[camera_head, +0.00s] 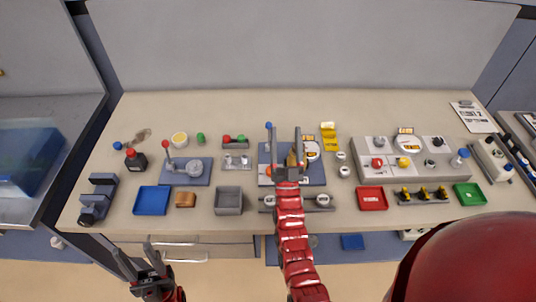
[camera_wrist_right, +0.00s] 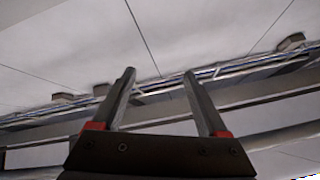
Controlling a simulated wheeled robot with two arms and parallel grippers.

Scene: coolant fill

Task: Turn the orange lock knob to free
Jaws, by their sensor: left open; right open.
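An orange piece (camera_head: 269,172), apparently the lock knob, shows at the left front of the blue base plate (camera_head: 316,181). My right gripper partly hides it, and I cannot tell how it is turned. My right gripper (camera_head: 286,130) stands open in front of the plate, its two fingers pointing up in the picture and overlapping the plate's middle. In the right wrist view (camera_wrist_right: 163,82) its fingers are apart with nothing between them; only pale panels and rails show beyond. My left gripper (camera_head: 133,246) is open and empty, low in front of the table's left part.
A brass part and a round gauge (camera_head: 312,150) are on the plate. A grey bin (camera_head: 229,201) and a blue tray (camera_head: 152,201) lie left, a red tray (camera_head: 372,198) right. A grey bar with round dials (camera_head: 322,201) lies at the front edge.

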